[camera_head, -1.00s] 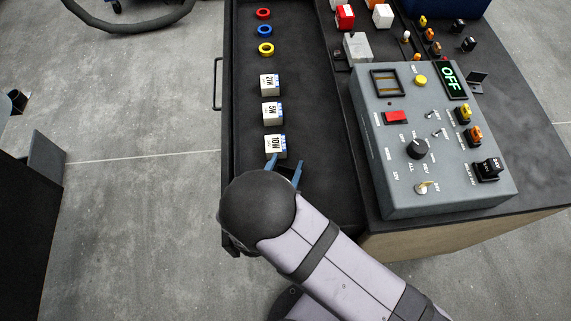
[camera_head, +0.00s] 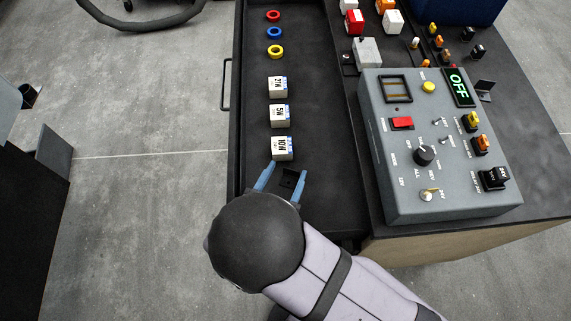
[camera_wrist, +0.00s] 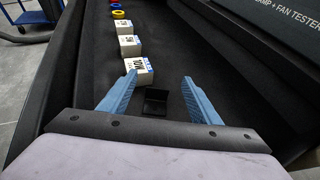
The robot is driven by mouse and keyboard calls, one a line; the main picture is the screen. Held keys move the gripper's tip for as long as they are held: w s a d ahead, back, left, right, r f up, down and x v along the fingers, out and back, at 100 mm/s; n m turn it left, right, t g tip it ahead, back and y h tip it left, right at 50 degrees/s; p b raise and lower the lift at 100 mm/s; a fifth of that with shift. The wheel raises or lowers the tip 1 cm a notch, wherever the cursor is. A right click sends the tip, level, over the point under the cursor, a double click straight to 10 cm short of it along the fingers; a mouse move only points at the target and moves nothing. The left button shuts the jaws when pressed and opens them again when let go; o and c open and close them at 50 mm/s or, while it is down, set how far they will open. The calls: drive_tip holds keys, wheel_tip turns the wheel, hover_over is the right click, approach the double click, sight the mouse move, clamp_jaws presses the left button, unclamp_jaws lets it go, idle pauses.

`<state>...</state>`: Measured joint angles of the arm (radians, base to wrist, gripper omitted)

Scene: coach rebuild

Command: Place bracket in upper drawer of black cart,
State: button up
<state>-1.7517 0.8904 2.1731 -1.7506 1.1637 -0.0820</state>
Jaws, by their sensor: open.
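A small black bracket (camera_head: 288,180) lies on the floor of the open black drawer (camera_head: 318,110), just in front of the nearest white box. It shows in the wrist view (camera_wrist: 155,103) as a dark angled piece between my blue fingers. My gripper (camera_head: 287,168) is open above the drawer's near end, with one finger on each side of the bracket. In the wrist view the gripper (camera_wrist: 160,77) has visible gaps between both fingers and the bracket. Part of the drawer's near end is hidden by my arm.
Several white labelled boxes (camera_head: 281,149) and coloured rings, including a yellow one (camera_head: 276,52), stand in a row along the drawer's left side. A grey tester (camera_head: 435,150) stands on the worktop to the right. Another dark angled piece (camera_head: 485,87) is beside it. The drawer's middle is clear.

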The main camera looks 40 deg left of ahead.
drive_tip(key=shift+w+r, duration=0.1)
drive_tip(key=shift+r, duration=2.55)
drive_tip(key=w+d+r+m+g+h+p, duration=0.2)
drive_tip(key=w+d+r+m+h+p, duration=0.35)
drive_tip(key=d+r+m, duration=0.4)
drive_tip(key=w+d+r+m+g+h+p, duration=0.2)
drive_tip(key=w+d+r+m+h+p, duration=0.4)
drive_tip(key=d+r, duration=0.55)
drive_tip(key=d+f+m+g, duration=0.1)
drive_tip(key=d+m+g, duration=0.1)
drive_tip(key=d+m, duration=0.1)
drive_tip(key=d+f+m+g+y+b, duration=0.1)
drive_tip(key=d+f+m, duration=0.1)
drive_tip(key=d+m, duration=0.1)
drive_tip(key=s+d+f+m+g+b, duration=0.1)
drive_tip(key=d+f+m+g, duration=0.1)
drive_tip(key=d+m, duration=0.1)
drive_tip(key=shift+d+m+g, duration=0.25)
drive_tip(key=shift+d+g, duration=0.05)
drive_tip(key=shift+d, duration=0.6)
drive_tip(key=s+d+f+m+g+y+b, duration=0.2)
drive_tip(key=s+d+f+m+g+y, duration=0.1)
drive_tip(key=m, duration=1.2)
drive_tip(key=s+d+f+y, duration=0.1)
drive_tip(key=d+f+y, duration=0.1)
drive_tip(key=d+f, duration=0.1)
drive_tip(key=shift+s+d+f+b, duration=0.2)
drive_tip(key=shift+d+f+b, duration=0.1)
drive_tip(key=shift+d, duration=0.55)
